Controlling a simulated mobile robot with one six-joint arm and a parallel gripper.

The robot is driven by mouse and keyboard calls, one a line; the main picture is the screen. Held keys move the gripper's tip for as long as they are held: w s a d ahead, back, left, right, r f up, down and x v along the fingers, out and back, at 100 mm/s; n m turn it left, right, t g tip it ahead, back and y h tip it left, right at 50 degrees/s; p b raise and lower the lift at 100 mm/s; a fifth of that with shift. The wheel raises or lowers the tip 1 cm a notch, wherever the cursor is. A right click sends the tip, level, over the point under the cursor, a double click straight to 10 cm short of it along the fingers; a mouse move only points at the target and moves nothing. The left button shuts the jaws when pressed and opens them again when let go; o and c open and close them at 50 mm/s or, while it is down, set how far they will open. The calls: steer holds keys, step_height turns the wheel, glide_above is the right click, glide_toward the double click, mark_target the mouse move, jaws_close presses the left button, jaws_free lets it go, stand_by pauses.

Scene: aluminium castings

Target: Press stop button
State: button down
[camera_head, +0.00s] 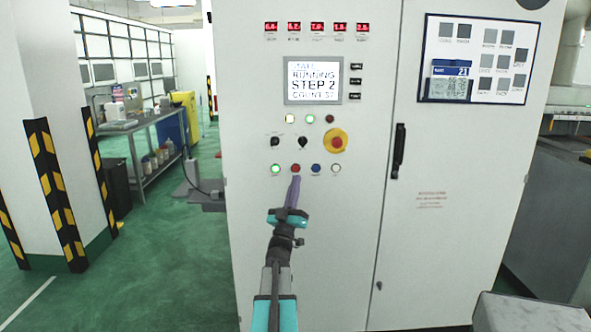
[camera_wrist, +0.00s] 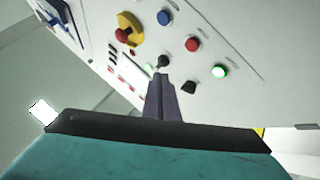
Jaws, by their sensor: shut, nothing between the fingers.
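The control cabinet (camera_head: 318,220) carries a lower row of small buttons: a lit green one (camera_head: 276,169), a red one (camera_head: 296,169), a blue one (camera_head: 315,169) and a white one (camera_head: 336,169). Their labels are too small to read. My gripper (camera_head: 295,181) is shut and empty, its tips just below the red button in the head view. In the wrist view, the gripper (camera_wrist: 161,77) points at the panel, with the red button (camera_wrist: 192,43) up and right of the tips and the green button (camera_wrist: 220,71) farther right. The tips appear apart from the red button; the exact gap cannot be told.
A red mushroom button on a yellow base (camera_head: 337,142) sits above right of the row. Two black knobs (camera_head: 303,143) are above it. The display (camera_head: 313,81) reads "RUNNING STEP 2". A black door handle (camera_head: 399,150) stands out to the right.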

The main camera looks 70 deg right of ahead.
steer(key=w+d, duration=0.2)
steer(key=d, duration=0.4)
steer(key=shift+w+d, duration=0.2)
steer(key=shift+w, duration=0.05)
steer(key=shift+w+d+b, duration=0.35)
steer(key=shift+d+b, duration=0.2)
steer(key=shift+d, duration=0.25)
stand_by(3.3)
steer(key=shift+a, duration=0.1)
steer(key=shift+s+a+b, duration=0.35)
steer(key=shift+a+b, duration=0.15)
steer(key=shift+a, duration=0.2)
steer(key=shift+a, duration=0.1)
stand_by(0.3)
steer(key=shift+s+a+b, duration=0.25)
steer(key=shift+s+a, duration=0.05)
steer(key=shift+a, duration=0.45)
steer(key=shift+s+a+b, duration=0.3)
steer(key=shift+a, duration=0.4)
steer(key=shift+s+a+b, duration=0.25)
steer(key=shift+s+a, duration=0.05)
steer(key=shift+a, duration=0.45)
